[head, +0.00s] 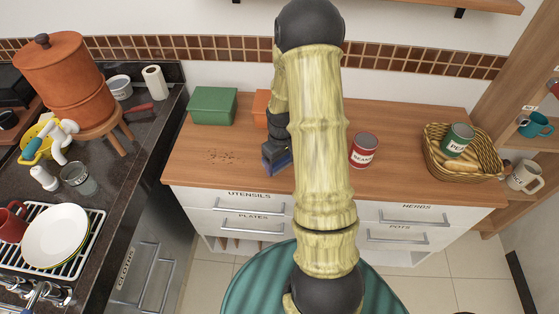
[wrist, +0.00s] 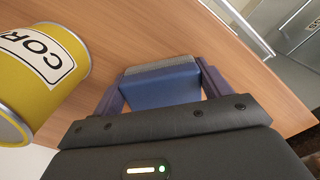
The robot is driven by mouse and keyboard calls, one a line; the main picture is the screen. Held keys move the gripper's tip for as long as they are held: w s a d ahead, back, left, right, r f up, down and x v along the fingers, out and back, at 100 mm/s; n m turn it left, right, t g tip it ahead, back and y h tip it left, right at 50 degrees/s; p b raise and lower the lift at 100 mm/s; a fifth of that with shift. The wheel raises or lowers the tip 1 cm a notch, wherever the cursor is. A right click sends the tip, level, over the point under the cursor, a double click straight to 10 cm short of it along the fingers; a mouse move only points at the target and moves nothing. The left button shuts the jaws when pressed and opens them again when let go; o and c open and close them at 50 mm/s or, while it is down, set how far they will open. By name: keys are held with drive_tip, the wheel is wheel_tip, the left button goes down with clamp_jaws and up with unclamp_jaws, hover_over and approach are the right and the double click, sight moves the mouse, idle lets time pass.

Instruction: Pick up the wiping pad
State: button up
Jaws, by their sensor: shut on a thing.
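The wiping pad (wrist: 160,87) is a blue block with a grey layer along its far side. My gripper (wrist: 163,82) is shut on it, with one dark finger against each end. In the head view my gripper (head: 277,156) is over the wooden counter, left of my arm's yellow links, and only a small blue part shows there. I cannot tell whether the pad touches the counter or hangs just above it.
A yellow corn can (wrist: 40,75) stands close to my gripper's left in the wrist view. On the counter (head: 190,172) are dark crumbs (head: 222,156), a green box (head: 212,106), an orange box (head: 261,106), a red beans can (head: 364,151) and a basket (head: 436,150).

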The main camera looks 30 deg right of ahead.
sight(281, 160)
wheel_tip(281, 160, up, 10)
drive_tip(key=shift+b, duration=0.35)
idle(0.4)
